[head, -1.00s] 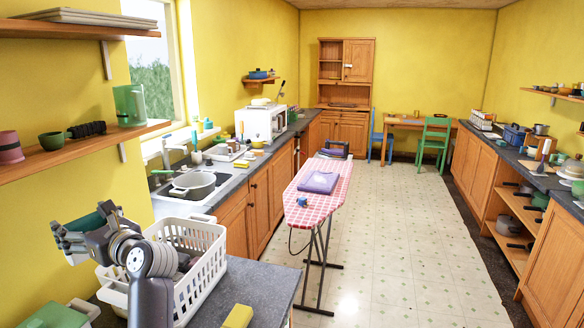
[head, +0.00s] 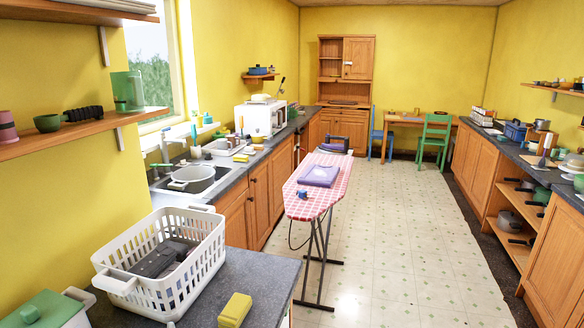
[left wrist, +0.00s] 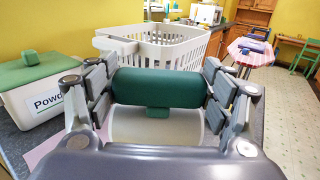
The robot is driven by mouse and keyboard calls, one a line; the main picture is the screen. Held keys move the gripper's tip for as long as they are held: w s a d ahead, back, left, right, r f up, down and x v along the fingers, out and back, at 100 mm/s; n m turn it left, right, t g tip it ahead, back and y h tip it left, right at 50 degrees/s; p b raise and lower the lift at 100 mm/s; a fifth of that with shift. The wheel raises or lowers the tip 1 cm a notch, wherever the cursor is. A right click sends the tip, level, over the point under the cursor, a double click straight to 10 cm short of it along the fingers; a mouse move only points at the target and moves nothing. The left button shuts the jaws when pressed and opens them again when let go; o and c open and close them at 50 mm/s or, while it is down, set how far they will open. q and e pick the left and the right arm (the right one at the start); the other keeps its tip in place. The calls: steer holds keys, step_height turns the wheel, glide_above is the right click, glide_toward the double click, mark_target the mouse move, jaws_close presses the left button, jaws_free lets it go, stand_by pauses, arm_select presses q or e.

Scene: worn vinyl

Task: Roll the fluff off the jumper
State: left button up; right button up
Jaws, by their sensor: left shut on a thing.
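The jumper (head: 320,173) looks like a folded purple garment on the pink checked ironing board (head: 300,205) in the head view. Fluff on it is too small to tell. In the left wrist view my left gripper (left wrist: 158,87) is shut on a dark green cylinder (left wrist: 158,86), held between its two fingers. A cream rounded part (left wrist: 130,126) shows below the cylinder, with a small green tab over it. I cannot tell whether this is a roller. My left gripper is out of the head view, and my right gripper is in neither view.
A white basket (head: 213,245) with dark things inside stands on the near grey counter, beside a yellow block (head: 235,310). A white box with a green lid (left wrist: 38,100) is at left in the wrist view. A small blue thing (head: 303,193) lies on the board's near end. The floor right of the board is clear.

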arm_select(q)
steer(key=s+d+f+m+h+b, duration=0.1)
steer(key=s+d+f+m+h, duration=0.2)
steer(key=s+d, duration=0.5)
steer(key=shift+s+f+t+h, duration=0.4)
steer(key=shift+s+f+h, duration=0.3)
steer(key=shift+s+h, duration=0.45)
